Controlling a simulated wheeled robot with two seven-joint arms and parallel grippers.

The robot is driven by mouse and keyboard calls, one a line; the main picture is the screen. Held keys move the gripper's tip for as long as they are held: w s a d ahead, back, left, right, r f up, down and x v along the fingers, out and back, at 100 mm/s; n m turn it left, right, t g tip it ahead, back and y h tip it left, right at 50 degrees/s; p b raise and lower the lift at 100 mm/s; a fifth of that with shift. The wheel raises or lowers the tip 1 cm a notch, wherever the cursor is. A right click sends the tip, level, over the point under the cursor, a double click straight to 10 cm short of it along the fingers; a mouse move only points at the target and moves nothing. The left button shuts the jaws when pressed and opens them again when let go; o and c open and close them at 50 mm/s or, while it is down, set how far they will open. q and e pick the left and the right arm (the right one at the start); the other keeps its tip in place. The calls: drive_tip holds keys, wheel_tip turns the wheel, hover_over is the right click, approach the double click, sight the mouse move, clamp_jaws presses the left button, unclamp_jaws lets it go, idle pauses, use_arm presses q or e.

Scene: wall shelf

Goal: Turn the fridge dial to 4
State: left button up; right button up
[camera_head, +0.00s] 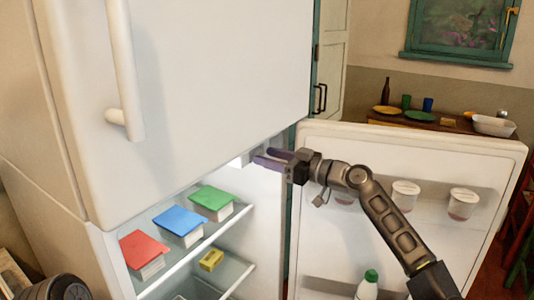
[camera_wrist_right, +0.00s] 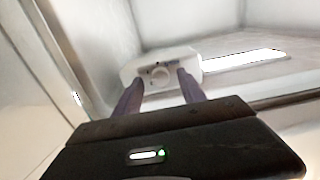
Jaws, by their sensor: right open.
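The fridge dial (camera_wrist_right: 162,76) is a round white knob on a white housing (camera_wrist_right: 132,69) inside the fridge, seen in the right wrist view. My right gripper (camera_wrist_right: 160,78) is open, with one purple-grey finger on each side of the dial in that picture. I cannot tell whether the fingers touch it, and the dial's number is too small to read. In the head view the right gripper (camera_head: 266,157) reaches into the top of the lower fridge compartment, beside the housing (camera_head: 247,154), where the dial does not show clearly. My left gripper is not in view.
The lower fridge door (camera_head: 320,250) stands open at the right, with cups (camera_head: 405,194) and a bottle (camera_head: 367,285). The upper door (camera_head: 220,60) is shut. Red (camera_head: 141,248), blue (camera_head: 180,221) and green (camera_head: 213,198) boxes lie on the shelf below the gripper.

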drive_tip(key=shift+w+a, duration=0.3)
drive_tip(key=shift+a, duration=0.05)
drive_tip(key=shift+c, duration=0.2)
clamp_jaws()
